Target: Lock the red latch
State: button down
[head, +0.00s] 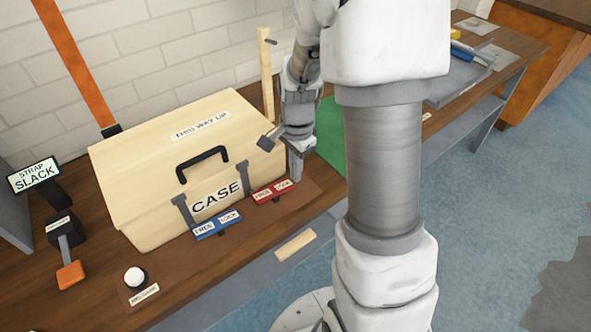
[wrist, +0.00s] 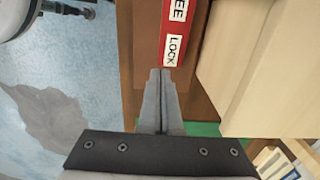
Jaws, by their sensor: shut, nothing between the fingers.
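The red latch plate (head: 262,193) lies on the table at the front right foot of the wooden case (head: 160,150). It carries two white labels, which look like FREE on the left and LOCK on the right. A small dark tab shows at its front edge in the head view. In the wrist view the red plate (wrist: 165,50) is at the top, with the LOCK label nearest my fingers. My gripper (head: 296,177) is shut and empty, fingers pointing down at the plate's LOCK end. Its fingertips also show in the wrist view (wrist: 160,74); whether they touch the plate I cannot tell.
A similar blue latch plate (head: 217,225) sits left of the red one. A white button (head: 134,276), an orange-ended lever (head: 70,274) and a STRAP SLACK sign (head: 35,175) stand at left. A wooden post (head: 267,75) rises behind the case. A green mat (head: 330,132) lies right.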

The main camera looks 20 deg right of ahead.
notch_tip(320, 180, up, 14)
jog(key=d+p, duration=0.2)
jog(key=p, duration=0.2)
jog(key=shift+w+d, duration=0.2)
jog(key=shift+w, duration=0.1)
jog(key=shift+f, duration=0.1)
jog(key=s+a+r+n+t, duration=0.2)
jog(key=s+a+r+n, duration=0.2)
jog(key=s+r+n, duration=0.2)
jog(key=s+a+r+n+t+p, duration=0.1)
jog(key=s+a+r+n+t, duration=0.2)
jog(key=s+n, duration=0.6)
jog(key=shift+s+a+r+t, duration=0.3)
jog(key=shift+s+a+r, duration=0.5)
jog(key=shift+a+r, duration=0.65)
jog(key=shift+d+r, duration=0.2)
